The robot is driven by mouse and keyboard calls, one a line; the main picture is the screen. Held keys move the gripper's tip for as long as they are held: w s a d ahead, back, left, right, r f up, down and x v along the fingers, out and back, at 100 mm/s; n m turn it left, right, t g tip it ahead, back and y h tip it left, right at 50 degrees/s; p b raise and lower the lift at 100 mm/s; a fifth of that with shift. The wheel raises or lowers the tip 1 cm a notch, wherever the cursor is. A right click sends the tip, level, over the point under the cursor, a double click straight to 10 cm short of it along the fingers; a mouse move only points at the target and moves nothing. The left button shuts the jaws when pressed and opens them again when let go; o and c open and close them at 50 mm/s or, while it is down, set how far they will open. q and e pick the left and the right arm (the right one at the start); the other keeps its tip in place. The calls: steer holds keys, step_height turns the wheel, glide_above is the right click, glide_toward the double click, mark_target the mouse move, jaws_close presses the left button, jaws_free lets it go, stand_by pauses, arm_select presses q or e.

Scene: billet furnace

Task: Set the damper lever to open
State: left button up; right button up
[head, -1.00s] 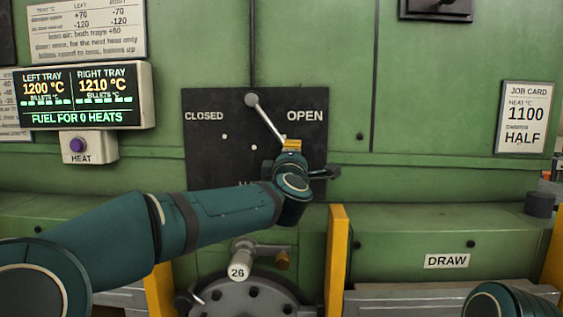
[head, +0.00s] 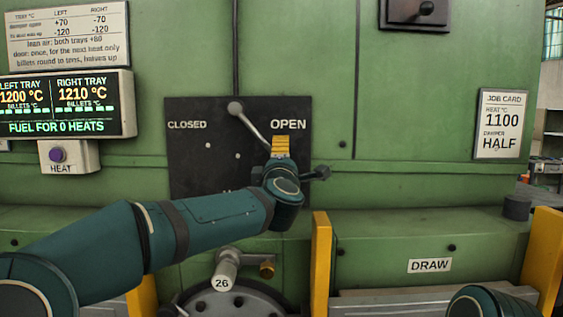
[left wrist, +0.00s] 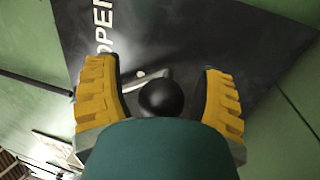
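The damper lever (head: 251,125) is a grey rod on a dark panel (head: 190,170). Its round grey hub is at the panel's top, and the rod slants down and right, below the OPEN label (head: 288,124). My left gripper (head: 281,146) hides its lower end in the head view. In the left wrist view the lever's black ball knob (left wrist: 163,98) lies between the spread yellow fingers of my left gripper (left wrist: 162,100). Gaps show on both sides of the knob. My right gripper is out of view; only part of that arm shows at bottom right.
A job card (head: 501,124) reads HALF for the damper. A display (head: 68,104) and a HEAT button (head: 57,154) are at left. Yellow posts (head: 321,265) and a handle marked 26 (head: 224,275) stand below the panel.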

arm_select(q)
steer(key=shift+a, duration=0.1)
steer(key=v, duration=1.2)
steer(key=shift+f, duration=0.1)
